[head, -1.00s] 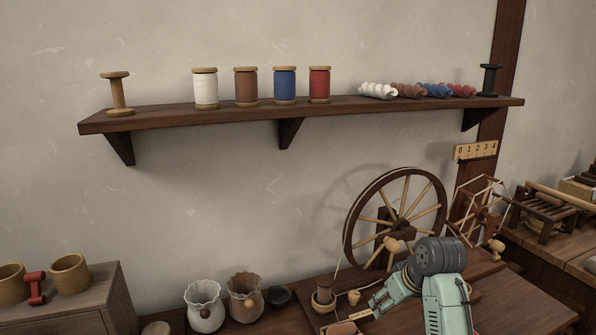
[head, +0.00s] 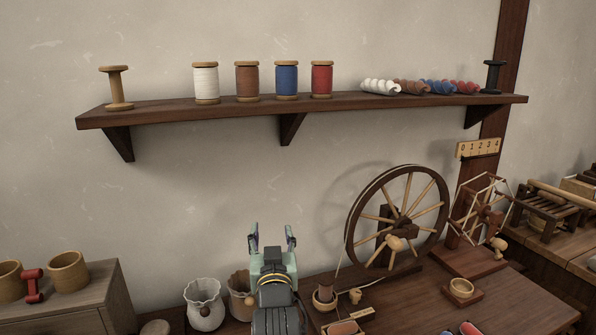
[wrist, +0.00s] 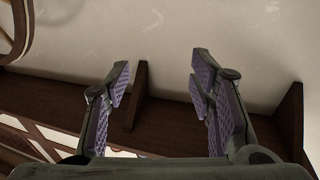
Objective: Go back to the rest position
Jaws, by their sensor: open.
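My gripper (head: 272,238) is open and empty, with its two fingers pointing up. In the head view it stands in front of the bare wall, below the shelf and left of the spinning wheel (head: 398,218). In the wrist view my gripper (wrist: 160,78) shows its two fingers wide apart with purple ribbed pads and nothing between them. The wall and dark wood lie behind them.
The wall shelf (head: 200,112) above carries an empty wooden spool, thread spools and skeins. A white frilled jar (head: 204,306) and a brown jar (head: 240,290), partly hidden by my arm, stand close left.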

